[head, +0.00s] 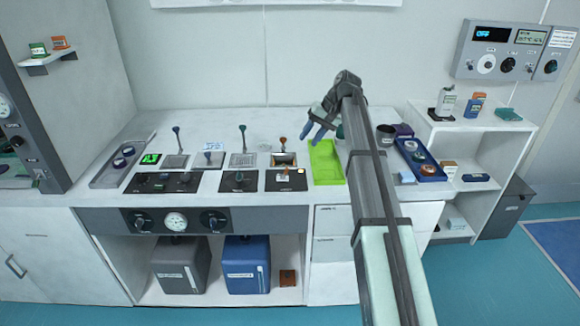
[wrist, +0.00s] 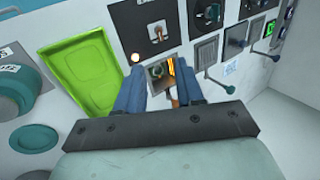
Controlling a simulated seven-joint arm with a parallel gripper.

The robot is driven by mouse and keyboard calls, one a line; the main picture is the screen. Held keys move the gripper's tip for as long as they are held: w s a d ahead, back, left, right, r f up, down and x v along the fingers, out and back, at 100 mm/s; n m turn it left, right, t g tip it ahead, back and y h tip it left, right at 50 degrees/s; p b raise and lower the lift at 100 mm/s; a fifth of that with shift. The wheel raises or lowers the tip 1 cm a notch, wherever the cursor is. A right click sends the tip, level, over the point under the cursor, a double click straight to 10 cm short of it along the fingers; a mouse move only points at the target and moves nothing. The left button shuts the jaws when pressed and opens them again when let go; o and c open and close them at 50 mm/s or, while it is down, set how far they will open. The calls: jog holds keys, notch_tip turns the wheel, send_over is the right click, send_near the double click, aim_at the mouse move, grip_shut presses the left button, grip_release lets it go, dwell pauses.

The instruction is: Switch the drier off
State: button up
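No label reading "drier" is legible. A recessed unit (head: 284,159) on the bench has an orange glow inside in the wrist view (wrist: 171,68), with a brown-knobbed lever (head: 283,141) at its back. My gripper (head: 317,124) is above the bench, right of the unit. Its blue fingers (wrist: 158,92) are apart, with the brown lever's end visible between them, partly hidden by the gripper body.
A green tray (head: 326,163) lies right of the unit. Other levers, such as the green-knobbed one (head: 242,128), stand to its left. A blue tray (head: 420,160) and a dark cup (head: 386,134) are farther right. A wall panel (head: 514,52) has a blue display.

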aim_at(288, 168)
jog(key=x, duration=1.3)
jog(key=shift+a+f, duration=0.2)
jog(key=shift+f, duration=0.1)
jog(key=shift+c, duration=0.2)
grip_shut()
